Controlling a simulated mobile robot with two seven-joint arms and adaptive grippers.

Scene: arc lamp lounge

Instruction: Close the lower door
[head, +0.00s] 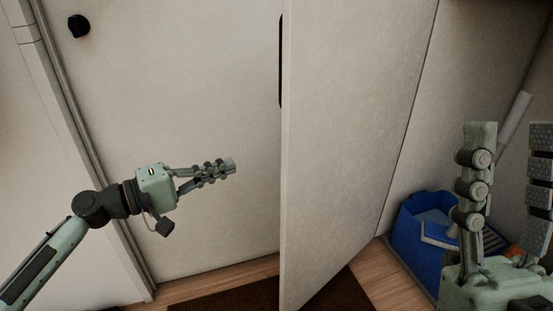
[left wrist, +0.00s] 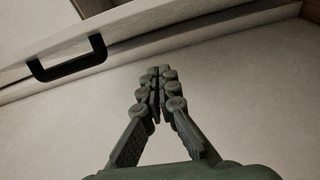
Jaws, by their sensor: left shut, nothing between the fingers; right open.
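A tall pale door leaf (head: 350,130) stands open in the middle of the head view, its free edge facing me. A black handle (head: 281,60) shows at that edge, partly hidden. A black pull handle on a pale panel also shows at the upper left of the left wrist view (left wrist: 70,66). My left gripper (head: 231,165) is shut and empty, left of the leaf's edge and apart from it, in front of a pale upright surface. Its closed fingers show in the left wrist view (left wrist: 160,72). My right gripper (head: 509,130) is open and empty, upright at the right.
A blue bin (head: 413,245) with things in it stands on the floor right of the leaf. A dark mat (head: 230,295) lies on the wood floor. A black knob (head: 78,26) sits on the pale surface at upper left.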

